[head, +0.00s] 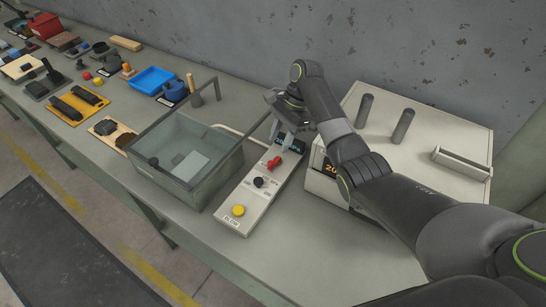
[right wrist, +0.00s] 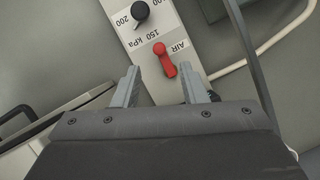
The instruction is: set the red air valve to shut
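The red air valve (head: 274,163) is a small lever on a pale control panel (head: 247,222). In the right wrist view the lever (right wrist: 165,60) lies beside the upside-down label "AIR", tilted a little from the panel's long axis. My right gripper (head: 288,138) is above the far end of the panel. In the right wrist view its two fingers (right wrist: 160,88) are apart with nothing between them, and the lever is just beyond the fingertips. I see no contact with the lever. My left gripper is not in view.
A black knob (head: 258,182) and a yellow button (head: 238,210) sit on the same panel. A clear open-topped tank (head: 185,160) stands close on the left. A white box with two grey posts (head: 403,127) stands on the right, partly behind my right arm.

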